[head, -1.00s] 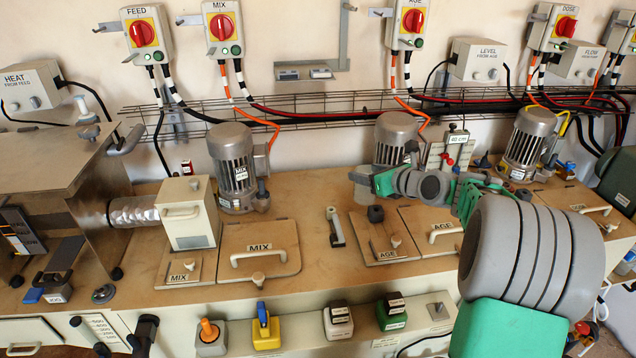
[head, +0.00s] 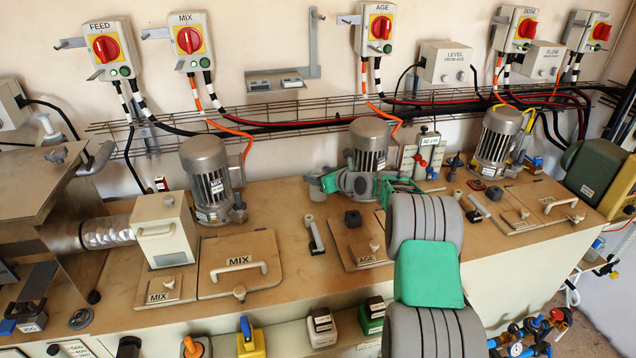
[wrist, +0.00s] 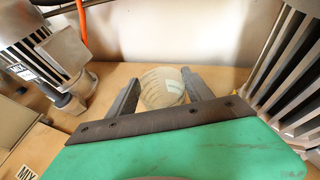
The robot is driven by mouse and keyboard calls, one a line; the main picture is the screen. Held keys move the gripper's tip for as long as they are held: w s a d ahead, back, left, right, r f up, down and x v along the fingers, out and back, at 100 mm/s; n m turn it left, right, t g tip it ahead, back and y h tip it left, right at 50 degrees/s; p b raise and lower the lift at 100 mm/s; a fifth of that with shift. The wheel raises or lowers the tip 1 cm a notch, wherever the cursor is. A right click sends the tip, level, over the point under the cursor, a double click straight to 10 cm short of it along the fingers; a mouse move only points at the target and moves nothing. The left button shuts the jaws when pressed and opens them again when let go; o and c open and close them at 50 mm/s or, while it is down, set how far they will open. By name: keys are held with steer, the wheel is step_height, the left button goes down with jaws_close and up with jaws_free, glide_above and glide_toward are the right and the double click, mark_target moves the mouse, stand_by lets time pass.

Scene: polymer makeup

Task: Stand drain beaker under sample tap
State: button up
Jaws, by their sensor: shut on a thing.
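A pale, translucent beaker (wrist: 163,87) with printed graduations stands between my two grey fingers in the wrist view. My gripper (wrist: 161,91) is shut on it. In the head view, my gripper (head: 327,182) and the beaker (head: 316,189) are at the back of the bench, left of the AGE motor (head: 369,146). My arm hides part of the bench in front of that motor. I cannot tell whether the beaker's base touches the bench. I cannot tell for certain which fitting is the sample tap; small red-knobbed fittings (head: 420,160) stand right of the AGE motor.
The MIX motor (head: 207,180) stands left of my gripper, with open bench between. The MIX hatch (head: 222,277) and AGE hatch (head: 351,234) lie in front. A wire cable tray (head: 290,118) runs along the wall. Colourful valves (head: 535,335) sit low at the front right.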

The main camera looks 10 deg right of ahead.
steer(key=shift+w+f, duration=0.1)
steer(key=shift+f, duration=1.75)
steer(key=o, duration=1.3)
steer(key=shift+p, duration=0.3)
steer(key=shift+o, duration=0.2)
